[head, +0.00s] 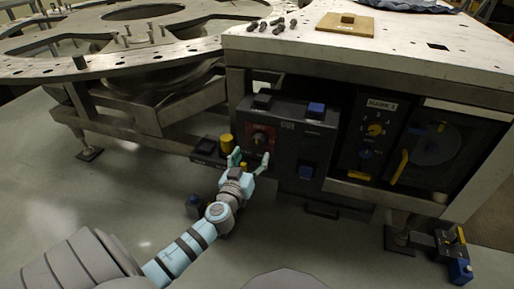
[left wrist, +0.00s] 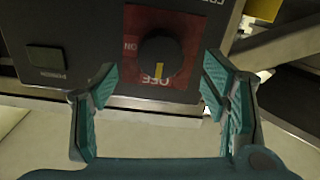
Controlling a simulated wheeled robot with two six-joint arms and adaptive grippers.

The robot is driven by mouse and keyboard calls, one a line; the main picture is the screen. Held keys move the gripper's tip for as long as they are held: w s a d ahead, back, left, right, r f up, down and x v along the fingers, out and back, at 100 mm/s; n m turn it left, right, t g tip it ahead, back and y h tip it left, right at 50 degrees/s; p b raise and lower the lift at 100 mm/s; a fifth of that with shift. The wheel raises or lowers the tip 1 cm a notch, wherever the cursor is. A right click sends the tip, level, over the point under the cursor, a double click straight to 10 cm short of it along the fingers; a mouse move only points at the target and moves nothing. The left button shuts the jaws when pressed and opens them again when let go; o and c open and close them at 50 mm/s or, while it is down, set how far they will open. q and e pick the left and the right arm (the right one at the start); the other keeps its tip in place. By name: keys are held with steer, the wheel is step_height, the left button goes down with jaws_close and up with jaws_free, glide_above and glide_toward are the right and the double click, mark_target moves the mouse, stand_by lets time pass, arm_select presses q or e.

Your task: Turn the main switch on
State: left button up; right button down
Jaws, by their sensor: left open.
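The main switch (head: 260,138) is a dark round knob on a red plate on the front of the dark control panel. In the left wrist view the knob (left wrist: 161,58) shows a yellow mark pointing down at the word OFF, which appears upside down. The word ON stands to the left of the knob on the red plate (left wrist: 187,30). My left gripper (head: 250,160) is open just below and in front of the switch. In the left wrist view its fingers (left wrist: 160,85) stand apart on either side below the knob, with nothing between them.
A yellow button (head: 226,141) on a dark box sits left of the switch. Blue buttons (head: 316,109) are on the panel to its right. The MARK 3 panel (head: 376,130) with a yellow dial stands further right. The floor (head: 110,200) at left is clear.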

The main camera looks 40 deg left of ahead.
mark_target(257, 146)
arm_select(q)
steer(key=x, duration=0.6)
steer(key=shift+w, duration=0.1)
steer(key=shift+f+b, duration=0.1)
steer(key=shift+b, duration=0.2)
steer(key=c, duration=1.2)
